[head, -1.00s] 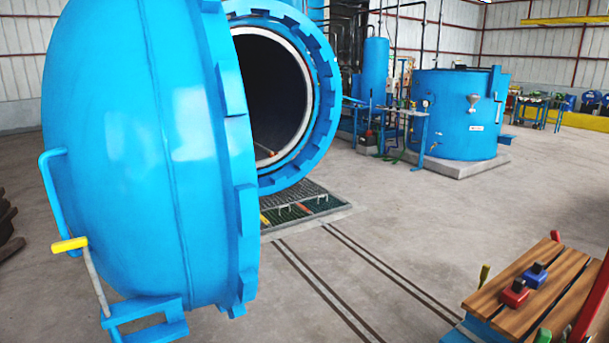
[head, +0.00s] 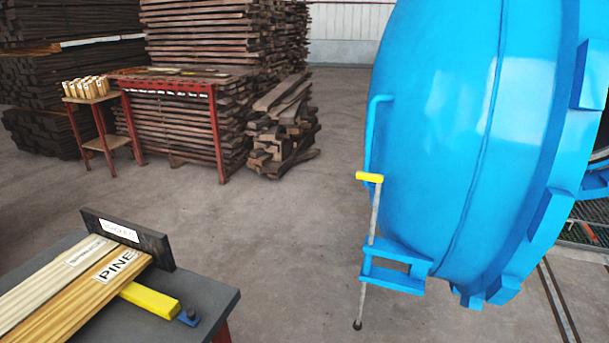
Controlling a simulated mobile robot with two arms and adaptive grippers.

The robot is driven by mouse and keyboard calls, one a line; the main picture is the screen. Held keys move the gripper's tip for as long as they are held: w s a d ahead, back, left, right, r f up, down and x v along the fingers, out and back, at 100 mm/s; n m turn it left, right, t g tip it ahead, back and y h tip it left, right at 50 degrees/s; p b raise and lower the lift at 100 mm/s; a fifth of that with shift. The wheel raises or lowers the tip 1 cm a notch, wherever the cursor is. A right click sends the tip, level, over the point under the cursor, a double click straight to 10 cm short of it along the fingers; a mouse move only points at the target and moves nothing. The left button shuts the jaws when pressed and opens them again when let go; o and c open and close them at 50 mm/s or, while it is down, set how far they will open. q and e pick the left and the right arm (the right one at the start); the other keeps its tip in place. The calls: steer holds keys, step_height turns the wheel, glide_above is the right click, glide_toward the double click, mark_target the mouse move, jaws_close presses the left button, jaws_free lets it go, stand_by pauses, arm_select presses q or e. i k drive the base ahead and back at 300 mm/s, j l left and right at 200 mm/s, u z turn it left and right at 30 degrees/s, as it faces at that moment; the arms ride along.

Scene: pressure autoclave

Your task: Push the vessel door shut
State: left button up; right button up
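The big blue domed vessel door (head: 460,130) stands swung open on the right side of the head view. Lugs line its rim, and the picture's right edge cuts it off. A blue bar handle (head: 373,125) is fixed to its outer face. Below it a grey rod with a yellow grip (head: 369,177) passes down through a blue bracket (head: 395,272) almost to the floor. Only a dark sliver of the vessel mouth shows at the far right. Neither of my grippers is in view.
A dark table (head: 215,305) with boards labelled PINE stands at the lower left. A red-framed rack (head: 219,135), a small side table (head: 92,98) and timber stacks (head: 225,35) stand behind. Bare floor (head: 290,225) lies between table and door. Floor rails (head: 557,300) run at right.

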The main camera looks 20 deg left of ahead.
mark_target(482, 117)
steer(key=u, duration=0.3)
steer(key=i+l+u, duration=0.15)
steer(key=i, duration=1.5)
